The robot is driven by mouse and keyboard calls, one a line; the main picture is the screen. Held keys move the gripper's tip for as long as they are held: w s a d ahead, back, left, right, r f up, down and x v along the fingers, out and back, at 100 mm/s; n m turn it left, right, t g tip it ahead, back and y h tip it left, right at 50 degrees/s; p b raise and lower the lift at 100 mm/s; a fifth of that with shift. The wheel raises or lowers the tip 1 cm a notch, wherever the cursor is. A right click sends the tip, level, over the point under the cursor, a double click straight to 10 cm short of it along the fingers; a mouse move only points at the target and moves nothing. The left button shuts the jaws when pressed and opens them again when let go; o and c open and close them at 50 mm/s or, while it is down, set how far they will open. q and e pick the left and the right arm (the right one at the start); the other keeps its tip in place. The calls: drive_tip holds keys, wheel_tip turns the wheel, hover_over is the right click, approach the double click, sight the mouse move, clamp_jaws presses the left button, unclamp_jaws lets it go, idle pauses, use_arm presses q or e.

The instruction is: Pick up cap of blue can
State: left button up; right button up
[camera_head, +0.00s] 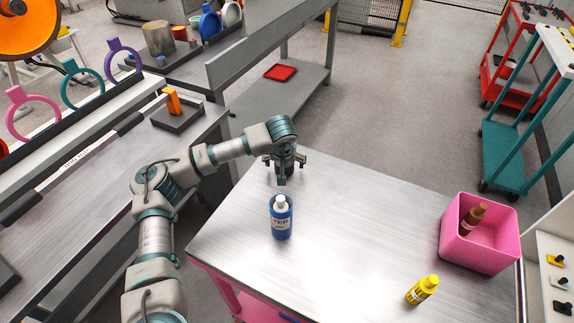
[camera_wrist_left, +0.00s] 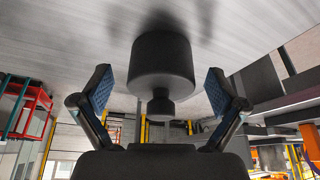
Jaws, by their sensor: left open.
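The blue can (camera_head: 282,222) stands upright on the metal table, with its pale cap (camera_head: 280,201) on top. My left gripper (camera_head: 285,164) is open, above the table and just beyond the can in the head view, apart from the cap. In the left wrist view its two blue-padded fingers (camera_wrist_left: 160,95) are spread wide. A dark grey cylinder with a small knob (camera_wrist_left: 160,65) shows between them there; I cannot tell whether they touch it. The blue can is not recognisable in the wrist view. My right gripper is not in view.
A pink bin (camera_head: 478,252) holding a brown bottle (camera_head: 472,219) stands at the right edge. The table between the can and the bin is clear. A second bench (camera_head: 75,205) with coloured rings lies left.

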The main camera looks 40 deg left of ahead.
use_arm(q)
drive_tip(key=shift+w+a+f, duration=0.15)
drive_tip(key=shift+a+f, duration=0.05)
drive_tip(key=shift+f, duration=0.25)
drive_tip(key=shift+r, duration=0.15)
drive_tip(key=shift+c, duration=0.3)
drive_tip(key=c, duration=1.1)
